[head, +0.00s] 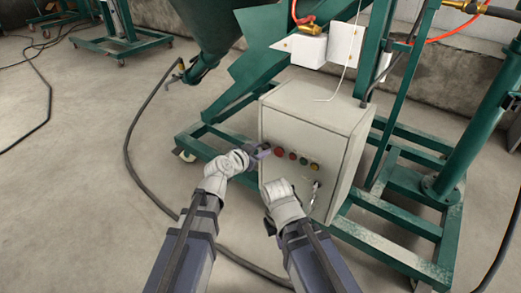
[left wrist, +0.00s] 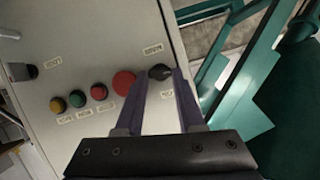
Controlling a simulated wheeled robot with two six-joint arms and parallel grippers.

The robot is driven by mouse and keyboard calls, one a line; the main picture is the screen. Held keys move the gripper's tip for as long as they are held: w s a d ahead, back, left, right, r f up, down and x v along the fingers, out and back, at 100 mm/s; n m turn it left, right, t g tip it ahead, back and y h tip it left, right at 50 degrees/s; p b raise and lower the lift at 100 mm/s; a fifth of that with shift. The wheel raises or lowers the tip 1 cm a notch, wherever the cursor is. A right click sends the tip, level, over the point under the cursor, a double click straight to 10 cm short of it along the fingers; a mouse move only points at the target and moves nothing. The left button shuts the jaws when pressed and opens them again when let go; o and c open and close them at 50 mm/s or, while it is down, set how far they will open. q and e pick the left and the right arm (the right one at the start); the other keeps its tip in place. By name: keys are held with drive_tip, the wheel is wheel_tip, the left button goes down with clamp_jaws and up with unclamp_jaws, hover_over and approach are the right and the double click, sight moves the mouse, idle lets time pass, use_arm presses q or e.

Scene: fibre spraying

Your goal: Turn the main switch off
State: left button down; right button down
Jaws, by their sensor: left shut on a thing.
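The grey control box (head: 345,112) stands on the green frame, its front panel (left wrist: 90,45) facing my arms. In the left wrist view a black rotary knob (left wrist: 159,72) sits at the end of the button row, beside a large red button (left wrist: 124,82). My left gripper (head: 263,151) is at the upper left of the panel, and its two purple fingers (left wrist: 160,88) are shut on this knob. The knob is hidden by the gripper in the head view. My right gripper (head: 270,225) is low in front of the box, apart from the panel; its fingers are unclear.
Another dark switch (left wrist: 22,72) sits apart. Green frame beams (head: 400,185) surround the box. A black hose (head: 135,150) lies on the floor at left.

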use_arm(q)
drive_tip(key=shift+w+a+n+g+h, duration=0.1)
drive_tip(key=shift+n+g+h, duration=0.35)
drive_tip(key=shift+n, duration=0.55)
drive_tip(key=c, duration=0.5)
unclamp_jaws()
drive_tip(key=p+v, duration=0.3)
drive_tip(key=v, duration=0.4)
drive_tip(key=shift+s+a+r, duration=0.1)
drive_tip(key=shift+s+a, duration=0.15)
drive_tip(key=shift+s, duration=0.05)
